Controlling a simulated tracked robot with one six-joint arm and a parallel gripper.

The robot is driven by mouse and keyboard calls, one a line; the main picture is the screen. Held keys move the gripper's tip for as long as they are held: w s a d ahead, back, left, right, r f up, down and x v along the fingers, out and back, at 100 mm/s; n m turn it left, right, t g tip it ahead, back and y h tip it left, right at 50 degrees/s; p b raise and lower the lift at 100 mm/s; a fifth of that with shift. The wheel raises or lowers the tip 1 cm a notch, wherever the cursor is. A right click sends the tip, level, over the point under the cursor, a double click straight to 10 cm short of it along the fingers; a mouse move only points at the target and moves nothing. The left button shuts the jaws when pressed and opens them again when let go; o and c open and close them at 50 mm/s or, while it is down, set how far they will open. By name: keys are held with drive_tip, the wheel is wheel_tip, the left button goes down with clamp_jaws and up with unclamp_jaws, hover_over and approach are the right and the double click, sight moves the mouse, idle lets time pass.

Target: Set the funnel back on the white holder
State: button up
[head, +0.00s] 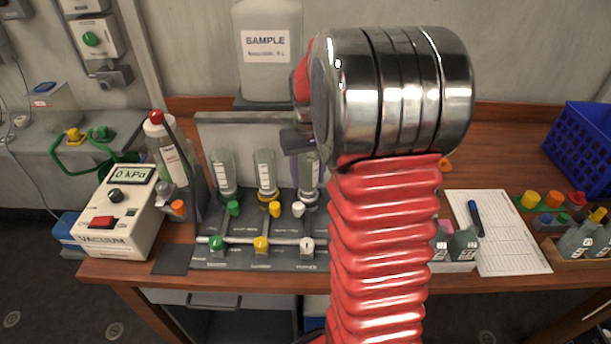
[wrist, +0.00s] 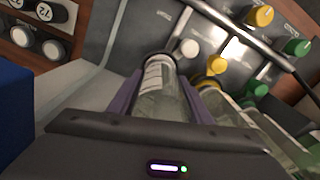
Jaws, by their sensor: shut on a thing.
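My gripper (wrist: 163,92) is shut on a clear funnel (wrist: 168,98) with a white label, its purple fingers on either side. In the head view, this funnel (head: 309,178) is upright at the white holder, behind the white knob (head: 298,209), which also shows in the wrist view (wrist: 187,48). The funnel's lower end is hard to see, so I cannot tell whether it rests on the holder. In the head view my gripper (head: 297,158) is mostly hidden behind my red arm. Two similar funnels stand at the yellow (head: 266,175) and green (head: 223,173) positions.
A squeeze bottle (head: 168,150) and vacuum box (head: 117,215) stand left of the rack. A sample container (head: 268,60) is behind it. A clipboard sheet (head: 510,245), small bottles (head: 462,243) and a blue crate (head: 590,150) lie to the right.

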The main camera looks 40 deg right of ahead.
idle(0.4)
drive_tip(key=o, duration=1.5)
drive_tip(key=shift+o, duration=0.2)
drive_tip(key=shift+r, duration=0.15)
drive_tip(key=shift+r, duration=3.6)
